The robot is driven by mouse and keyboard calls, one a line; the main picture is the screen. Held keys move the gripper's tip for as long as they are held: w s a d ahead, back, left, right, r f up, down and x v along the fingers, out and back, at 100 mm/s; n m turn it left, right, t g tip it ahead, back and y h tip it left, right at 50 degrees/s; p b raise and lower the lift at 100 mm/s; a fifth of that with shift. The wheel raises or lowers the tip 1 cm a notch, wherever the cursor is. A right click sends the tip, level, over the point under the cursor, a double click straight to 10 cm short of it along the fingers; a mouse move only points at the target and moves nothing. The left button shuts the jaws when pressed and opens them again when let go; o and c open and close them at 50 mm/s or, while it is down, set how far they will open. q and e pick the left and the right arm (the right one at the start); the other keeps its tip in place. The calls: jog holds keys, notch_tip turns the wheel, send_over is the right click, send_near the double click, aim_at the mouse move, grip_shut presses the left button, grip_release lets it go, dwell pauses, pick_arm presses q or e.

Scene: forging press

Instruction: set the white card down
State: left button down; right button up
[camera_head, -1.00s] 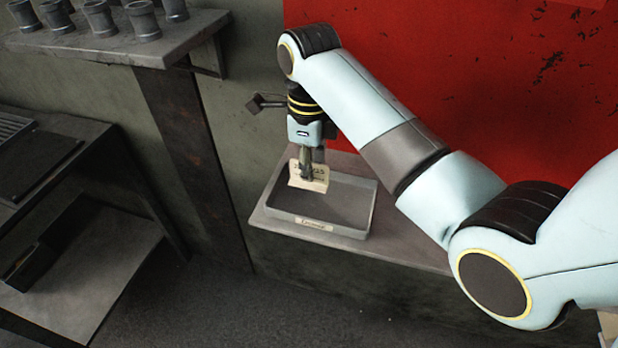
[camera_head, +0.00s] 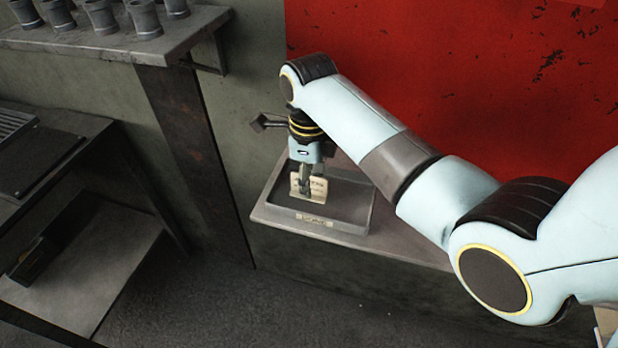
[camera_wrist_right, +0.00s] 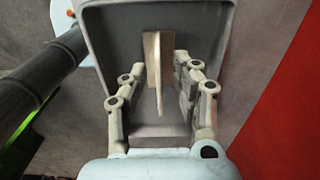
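The white card (camera_head: 317,188), cream in this light and with dark print, stands upright within the grey tray (camera_head: 350,227). In the right wrist view the card (camera_wrist_right: 158,75) shows nearly edge-on, between the fingers. My right gripper (camera_head: 306,182) points down into the tray, around the card. In the right wrist view the fingers of my right gripper (camera_wrist_right: 160,75) are spread, with a gap on both sides of the card. The card's lower edge appears to meet the tray floor. My left gripper is not in view.
The tray rests on a grey ledge (camera_head: 400,249) before a red panel (camera_head: 450,90). A shelf (camera_head: 190,38) with several metal cups stands upper left. A dark rack (camera_head: 90,258) is at the left.

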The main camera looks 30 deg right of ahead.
jog(key=shift+r, duration=0.1)
notch_tip(320, 180, up, 12)
jog(key=shift+b, duration=0.3)
jog(key=shift+s, duration=0.1)
dwell(0.6)
